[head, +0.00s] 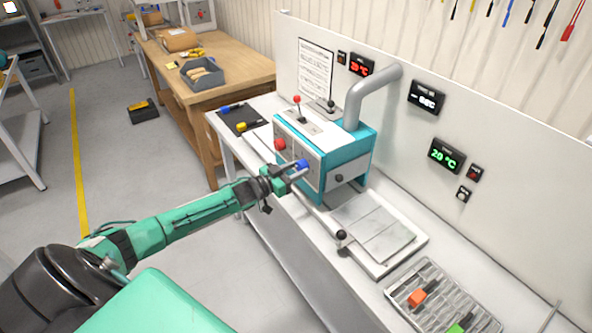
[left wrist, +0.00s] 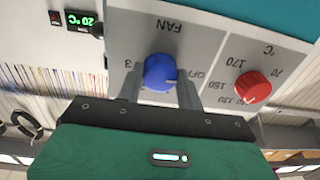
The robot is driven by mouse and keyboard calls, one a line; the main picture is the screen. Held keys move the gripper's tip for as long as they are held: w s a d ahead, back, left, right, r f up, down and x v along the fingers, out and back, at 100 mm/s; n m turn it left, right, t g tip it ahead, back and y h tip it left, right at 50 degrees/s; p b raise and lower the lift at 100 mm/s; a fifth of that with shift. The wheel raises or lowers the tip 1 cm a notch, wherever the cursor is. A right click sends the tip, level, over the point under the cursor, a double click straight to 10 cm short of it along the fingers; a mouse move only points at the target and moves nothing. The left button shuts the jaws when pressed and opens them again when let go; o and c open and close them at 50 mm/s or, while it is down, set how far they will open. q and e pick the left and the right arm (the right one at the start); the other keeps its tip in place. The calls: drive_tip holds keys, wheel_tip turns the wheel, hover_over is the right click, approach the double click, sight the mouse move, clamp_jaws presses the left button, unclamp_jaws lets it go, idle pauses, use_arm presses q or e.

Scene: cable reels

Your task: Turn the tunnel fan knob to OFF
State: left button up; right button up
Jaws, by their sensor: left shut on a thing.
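The tunnel fan knob (head: 303,164) is blue and sits on the front of the teal and grey machine (head: 322,152). In the left wrist view, which is upside down, the knob (left wrist: 159,71) is beside the label FAN, with 3 on the left and OFF on the right. Its white mark points right, towards the OFF side; its exact setting is hard to tell. My left gripper (head: 297,169) is shut on the knob, with one finger on each side, as the left wrist view also shows (left wrist: 160,82). My right gripper is in no view.
A red temperature knob (left wrist: 252,87) is close beside the fan knob; it also shows in the head view (head: 280,144). A grey pipe (head: 370,92) rises from the machine. A black ball-ended lever (head: 342,236) stands at the bench front. A slotted tray (head: 442,292) holds coloured pieces.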

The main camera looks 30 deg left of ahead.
use_arm(q)
drive_tip(key=o, duration=1)
drive_tip(key=shift+f, duration=0.1)
drive_tip(key=shift+s+a+f, duration=0.1)
drive_tip(key=shift+s+a, duration=0.05)
drive_tip(key=shift+s, duration=0.3)
drive_tip(key=shift+b+v, duration=2.05)
drive_tip(key=shift+v, duration=4.4)
drive_tip(key=shift+a, duration=0.1)
